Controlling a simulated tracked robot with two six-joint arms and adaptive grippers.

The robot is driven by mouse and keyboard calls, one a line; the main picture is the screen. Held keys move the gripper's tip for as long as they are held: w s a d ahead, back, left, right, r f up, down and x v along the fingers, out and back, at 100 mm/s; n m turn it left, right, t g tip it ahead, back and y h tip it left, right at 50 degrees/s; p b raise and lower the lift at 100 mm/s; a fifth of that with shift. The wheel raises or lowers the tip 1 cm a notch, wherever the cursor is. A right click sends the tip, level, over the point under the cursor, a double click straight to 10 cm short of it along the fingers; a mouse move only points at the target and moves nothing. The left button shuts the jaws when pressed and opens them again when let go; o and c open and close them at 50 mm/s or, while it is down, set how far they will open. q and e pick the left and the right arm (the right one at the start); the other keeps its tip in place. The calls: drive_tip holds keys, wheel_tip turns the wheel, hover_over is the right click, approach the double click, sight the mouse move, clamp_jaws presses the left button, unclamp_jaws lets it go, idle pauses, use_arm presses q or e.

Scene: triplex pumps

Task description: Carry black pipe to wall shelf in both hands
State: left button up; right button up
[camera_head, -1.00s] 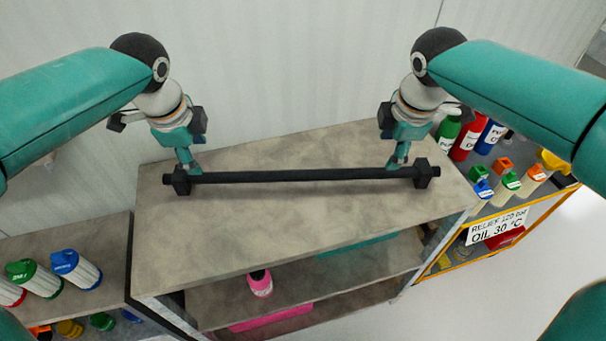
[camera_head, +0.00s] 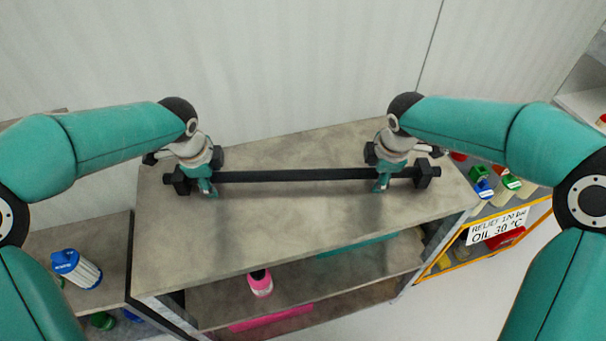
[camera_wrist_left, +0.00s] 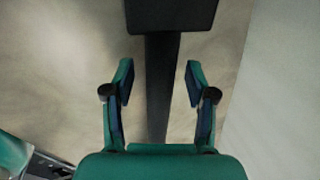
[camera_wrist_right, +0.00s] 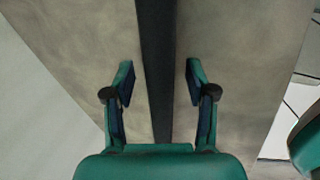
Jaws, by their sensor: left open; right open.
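The black pipe (camera_head: 290,176) lies level along the grey shelf top, with a dark block at each end. My left gripper (camera_head: 207,190) is at the pipe's left part, just inside the left block (camera_head: 181,180). In the left wrist view the pipe (camera_wrist_left: 161,90) runs between the open fingers (camera_wrist_left: 158,80), with gaps on both sides. My right gripper (camera_head: 381,186) is at the right part, inside the right block (camera_head: 423,174). In the right wrist view the pipe (camera_wrist_right: 155,70) passes between the open fingers (camera_wrist_right: 157,80), also with gaps. Whether the pipe rests on supports I cannot tell.
The shelf unit (camera_head: 240,245) stands against a pale wall (camera_head: 300,60). A pink-labelled bottle (camera_head: 260,283) is on its lower level. A blue-capped filter (camera_head: 76,268) stands on the left bench. A yellow-edged rack with a sign (camera_head: 497,228) is at right.

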use_arm(q)
clamp_jaws()
use_arm(e)
clamp_jaws()
use_arm(q)
drive_tip(key=shift+r, duration=0.15)
use_arm(e)
drive_tip(key=shift+w+r, duration=0.1)
